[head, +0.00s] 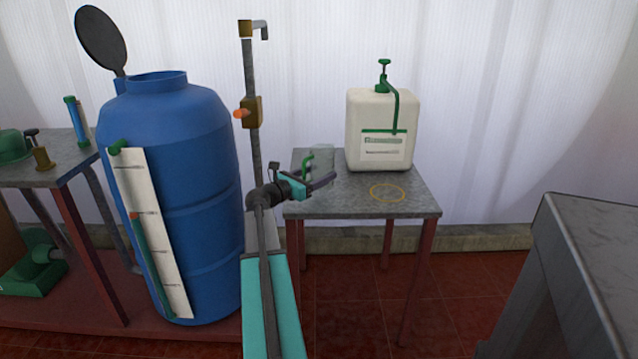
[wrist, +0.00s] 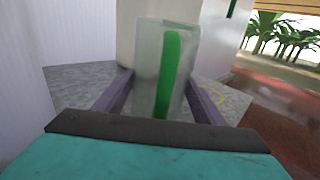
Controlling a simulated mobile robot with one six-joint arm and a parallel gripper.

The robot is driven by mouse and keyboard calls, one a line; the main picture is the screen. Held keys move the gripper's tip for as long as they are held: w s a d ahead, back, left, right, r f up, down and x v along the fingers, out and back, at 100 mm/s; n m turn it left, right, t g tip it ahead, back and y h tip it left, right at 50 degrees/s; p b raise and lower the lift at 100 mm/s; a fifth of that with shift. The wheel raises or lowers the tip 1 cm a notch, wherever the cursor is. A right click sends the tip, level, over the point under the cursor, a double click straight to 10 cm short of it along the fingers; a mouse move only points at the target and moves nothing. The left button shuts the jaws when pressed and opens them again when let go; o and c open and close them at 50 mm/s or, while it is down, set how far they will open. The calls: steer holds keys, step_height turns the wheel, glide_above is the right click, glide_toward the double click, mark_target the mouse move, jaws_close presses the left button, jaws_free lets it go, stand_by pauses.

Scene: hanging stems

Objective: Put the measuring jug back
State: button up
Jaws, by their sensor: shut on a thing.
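The measuring jug (head: 323,156) is a clear, faint vessel with a green handle, over the left part of the grey metal table (head: 352,195). My gripper (head: 322,181) is shut on it. In the wrist view the jug (wrist: 150,72) stands roughly upright between the two dark fingers of my gripper (wrist: 162,92), with its green strip facing the camera. The jug's lower end is hidden behind my gripper, so I cannot tell whether it touches the table. A yellow ring (head: 387,193) is marked on the tabletop, empty, to the right of the jug.
A white canister (head: 378,145) with a green pump stands at the table's back, close behind the jug. A blue barrel (head: 178,190) and an upright pipe (head: 256,150) with an orange-handled tap stand left. A grey bench (head: 590,250) is at right. The table's front right is clear.

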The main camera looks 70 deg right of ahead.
steer(key=shift+d, duration=0.35)
steer(key=shift+f+b, duration=0.45)
steer(key=shift+f, duration=1.35)
steer(key=shift+f, duration=0.1)
steer(key=o, duration=1.2)
steer(key=shift+w+a, duration=0.1)
steer(key=shift+a, duration=0.05)
steer(key=p+v, duration=0.1)
steer(key=v, duration=0.9)
steer(key=shift+a, duration=0.15)
steer(key=shift+w+a, duration=0.3)
steer(key=shift+a, duration=0.3)
